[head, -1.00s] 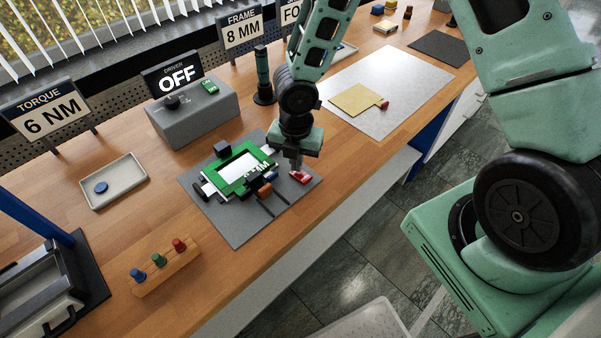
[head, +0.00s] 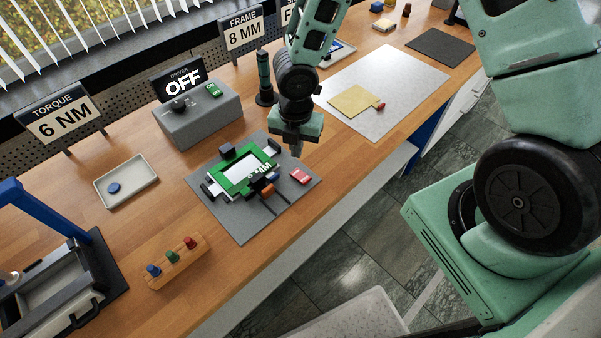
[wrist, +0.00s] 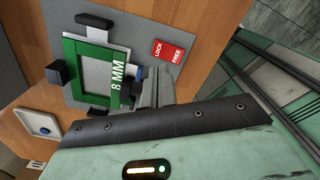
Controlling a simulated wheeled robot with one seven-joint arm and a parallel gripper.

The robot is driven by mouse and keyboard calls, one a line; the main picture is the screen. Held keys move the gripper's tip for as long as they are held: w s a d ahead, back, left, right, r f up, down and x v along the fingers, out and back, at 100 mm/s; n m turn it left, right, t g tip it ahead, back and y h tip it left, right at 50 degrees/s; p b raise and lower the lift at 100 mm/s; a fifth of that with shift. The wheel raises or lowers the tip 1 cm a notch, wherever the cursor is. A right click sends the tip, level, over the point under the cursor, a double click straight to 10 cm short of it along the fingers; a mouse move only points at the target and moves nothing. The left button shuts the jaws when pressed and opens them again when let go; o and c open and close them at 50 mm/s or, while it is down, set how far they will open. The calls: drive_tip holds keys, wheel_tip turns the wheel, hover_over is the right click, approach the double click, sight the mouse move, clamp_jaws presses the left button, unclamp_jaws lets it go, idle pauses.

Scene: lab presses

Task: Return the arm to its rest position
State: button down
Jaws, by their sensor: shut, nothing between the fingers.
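My gripper (head: 297,150) is shut and empty, and hangs over the back right part of the grey mat in the head view. Its fingers also show in the wrist view (wrist: 157,88). Below it on the mat lies a green frame marked 8 MM (head: 240,186), with dark clamp blocks around it. The frame shows in the wrist view (wrist: 70,68) too. A red LOCK/FREE tag (head: 300,176) lies at the mat's right side, just below and apart from my fingertips.
A grey driver box (head: 198,121) with an OFF sign (head: 182,82) stands behind the mat. A tray (head: 140,190) with a blue disc is at left. A wooden rack (head: 180,263) with coloured pegs is in front. A blue-framed press (head: 60,285) stands far left. A pale sheet (head: 400,75) lies right.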

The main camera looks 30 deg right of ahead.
idle(0.3)
drive_tip(key=s+a+r+m+b, duration=0.3)
drive_tip(key=s+r+m, duration=0.5)
drive_tip(key=s+m, duration=0.2)
drive_tip(key=s+a+r+m+b, duration=0.3)
drive_tip(key=s+r+m, duration=0.5)
drive_tip(key=s+m, duration=0.1)
drive_tip(key=shift+s+a+m+y, duration=0.15)
drive_tip(key=shift+s+m+y, duration=0.15)
drive_tip(key=shift+s+m, duration=0.15)
